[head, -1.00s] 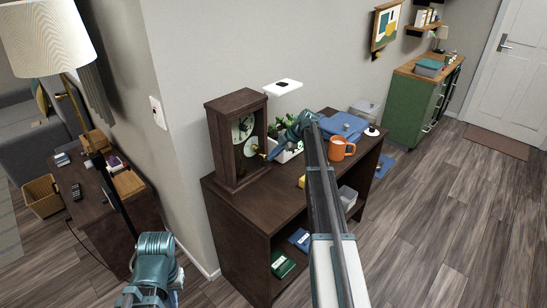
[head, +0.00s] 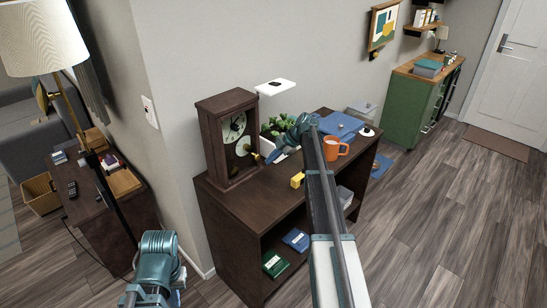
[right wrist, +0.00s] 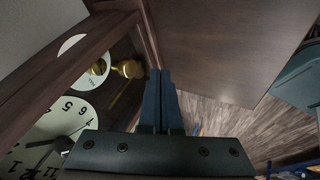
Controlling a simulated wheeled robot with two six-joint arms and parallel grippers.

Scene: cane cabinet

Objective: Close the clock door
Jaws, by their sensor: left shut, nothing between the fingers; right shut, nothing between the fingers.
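The clock (head: 210,140) is a dark wooden case standing upright on the left end of the cabinet. Its white dial and a pale disc show at the front. In the right wrist view the dial (right wrist: 52,130) fills the lower left, and a brass knob (right wrist: 128,68) shows at the door's frame. The door looks close to the case; I cannot tell if a gap remains. My right gripper (head: 268,157) is shut and empty, beside the knob side of the clock; its fingers (right wrist: 161,78) are together. My left gripper (head: 152,287) is low at the left, away from the clock, its fingertips unclear.
The dark cabinet (head: 232,235) holds a plant (head: 280,124), an orange mug (head: 334,148), blue cloth (head: 340,124) and a yellow block (head: 297,180). A wall corner and a lamp (head: 40,38) stand left.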

